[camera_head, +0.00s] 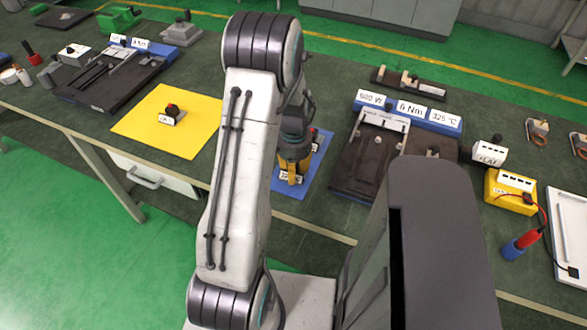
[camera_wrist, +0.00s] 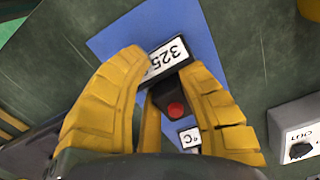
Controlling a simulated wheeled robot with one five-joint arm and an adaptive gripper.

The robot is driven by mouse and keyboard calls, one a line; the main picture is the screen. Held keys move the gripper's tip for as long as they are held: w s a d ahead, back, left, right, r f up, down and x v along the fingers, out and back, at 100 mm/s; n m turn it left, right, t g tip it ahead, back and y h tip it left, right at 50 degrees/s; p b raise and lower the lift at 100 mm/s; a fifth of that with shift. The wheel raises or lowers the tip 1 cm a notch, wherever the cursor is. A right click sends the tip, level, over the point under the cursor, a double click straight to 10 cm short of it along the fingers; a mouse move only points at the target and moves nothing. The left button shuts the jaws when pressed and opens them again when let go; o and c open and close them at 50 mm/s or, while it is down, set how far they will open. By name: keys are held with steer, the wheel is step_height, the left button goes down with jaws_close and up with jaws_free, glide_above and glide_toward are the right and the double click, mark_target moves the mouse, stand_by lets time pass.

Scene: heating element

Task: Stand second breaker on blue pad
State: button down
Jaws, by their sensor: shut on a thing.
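The blue pad (camera_head: 281,188) lies on the bench under and beside my gripper (camera_head: 291,176); it also shows in the wrist view (camera_wrist: 112,45). My gripper's yellow fingers are shut on a breaker (camera_wrist: 172,103), a dark body with a red button that sits between them over the pad. A white label reading 325 shows at the fingertips, and one reading °C shows beside the dark body. The fingers hide the breaker's base, so I cannot tell whether it touches the pad.
A dark fixture (camera_head: 372,165) with blue label blocks behind it stands right of the blue pad. Another dark fixture (camera_head: 105,80) is far left. Green bench top is bare between the pads.

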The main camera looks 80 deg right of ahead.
steer(key=shift+f, duration=0.1)
steer(key=c, duration=0.9)
jaws_free()
